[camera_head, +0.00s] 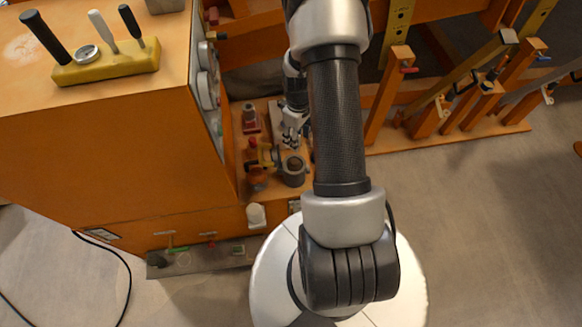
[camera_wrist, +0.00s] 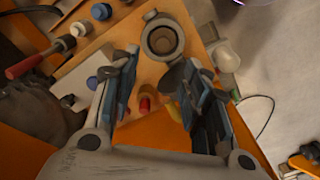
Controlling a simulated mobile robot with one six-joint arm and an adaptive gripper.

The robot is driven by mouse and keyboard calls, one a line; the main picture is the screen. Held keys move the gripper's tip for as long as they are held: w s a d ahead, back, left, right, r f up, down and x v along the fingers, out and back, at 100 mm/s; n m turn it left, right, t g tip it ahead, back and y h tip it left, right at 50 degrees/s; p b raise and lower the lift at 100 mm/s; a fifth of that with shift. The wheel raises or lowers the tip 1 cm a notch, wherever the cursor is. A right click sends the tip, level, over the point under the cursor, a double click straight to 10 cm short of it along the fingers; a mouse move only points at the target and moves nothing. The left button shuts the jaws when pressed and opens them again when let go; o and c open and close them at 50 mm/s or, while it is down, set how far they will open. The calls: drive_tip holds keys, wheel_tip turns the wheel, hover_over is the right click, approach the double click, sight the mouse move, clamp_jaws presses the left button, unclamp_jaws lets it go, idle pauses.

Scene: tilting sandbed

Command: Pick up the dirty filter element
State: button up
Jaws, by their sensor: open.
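A grey round housing (camera_head: 294,171) with a brownish opening stands on the orange work shelf. In the wrist view the same housing (camera_wrist: 162,37) lies just beyond my fingertips, with a brown ring visible inside its rim. I cannot tell for sure whether that ring is the dirty filter element. My gripper (camera_head: 293,135) is over the shelf, behind the housing in the head view. In the wrist view my gripper (camera_wrist: 160,65) has its two fingers spread wide with nothing between the tips.
A white cylinder (camera_head: 256,215) sits at the shelf's front edge, near the housing. A red-topped part (camera_head: 252,143) and a red-and-grey part (camera_head: 250,118) stand left of my gripper. The orange cabinet (camera_head: 130,150) walls off the left side. A yellow tool holder (camera_head: 106,66) is on top.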

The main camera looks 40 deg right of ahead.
drive_tip(key=b, duration=0.2)
hover_over(294, 162)
drive_tip(key=d, duration=0.1)
wheel_tip(294, 162, down, 9)
drive_tip(key=shift+r, duration=0.15)
drive_tip(key=shift+w+a+f+b, duration=0.1)
drive_tip(key=shift+f+b, duration=0.15)
drive_tip(key=shift+f, duration=0.65)
drive_tip(key=shift+s+a+f+b, duration=0.15)
drive_tip(key=shift+f+b, duration=0.15)
drive_tip(key=shift+f, duration=0.55)
drive_tip(key=shift+w+a+f+b, duration=0.15)
drive_tip(key=shift+f+b, duration=0.1)
drive_tip(key=shift+f, duration=0.65)
drive_tip(key=shift+r, duration=0.1)
drive_tip(key=shift+c, duration=0.4)
clamp_jaws()
